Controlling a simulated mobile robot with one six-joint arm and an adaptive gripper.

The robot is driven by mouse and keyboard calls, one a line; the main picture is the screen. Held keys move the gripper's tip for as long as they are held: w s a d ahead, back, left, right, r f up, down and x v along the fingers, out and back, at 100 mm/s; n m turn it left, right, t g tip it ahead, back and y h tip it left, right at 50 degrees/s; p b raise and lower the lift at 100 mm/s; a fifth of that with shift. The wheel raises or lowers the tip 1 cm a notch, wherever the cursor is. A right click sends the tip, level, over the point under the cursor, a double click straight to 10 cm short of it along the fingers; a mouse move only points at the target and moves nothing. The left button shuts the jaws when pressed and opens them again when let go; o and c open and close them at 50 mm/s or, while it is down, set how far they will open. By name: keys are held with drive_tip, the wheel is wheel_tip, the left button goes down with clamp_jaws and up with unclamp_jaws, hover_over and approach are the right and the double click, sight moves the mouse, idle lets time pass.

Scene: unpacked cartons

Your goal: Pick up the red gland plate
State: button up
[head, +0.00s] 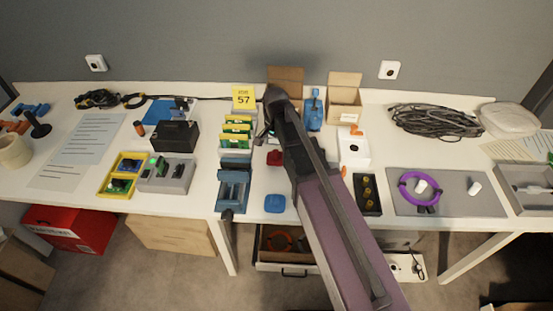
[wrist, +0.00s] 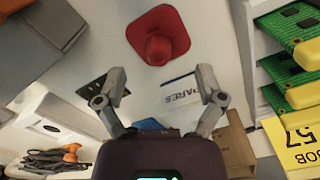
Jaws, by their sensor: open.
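The red gland plate (wrist: 158,36) is a rounded square with a raised round boss in its middle. It lies on the white table in the upper middle of the wrist view. In the head view it is a small red patch (head: 274,158), partly hidden by my arm. My gripper (wrist: 158,88) is open and empty, its two fingers spread wide. The plate lies beyond the fingertips in the wrist view, not between them. In the head view my arm hides most of the gripper.
A rack of green boards (head: 237,135) with a yellow "57" sign (head: 244,97) stands left of the plate. A white box (head: 353,147) is to its right. A blue plate (head: 275,203) lies nearer the front edge. Open cardboard boxes (head: 345,98) stand behind.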

sight(276, 151)
drive_tip(key=shift+d+f+b, duration=0.1)
drive_tip(key=shift+f+b, duration=1.8)
drive_tip(key=shift+f, duration=0.25)
drive_tip(key=shift+r, duration=0.1)
clamp_jaws()
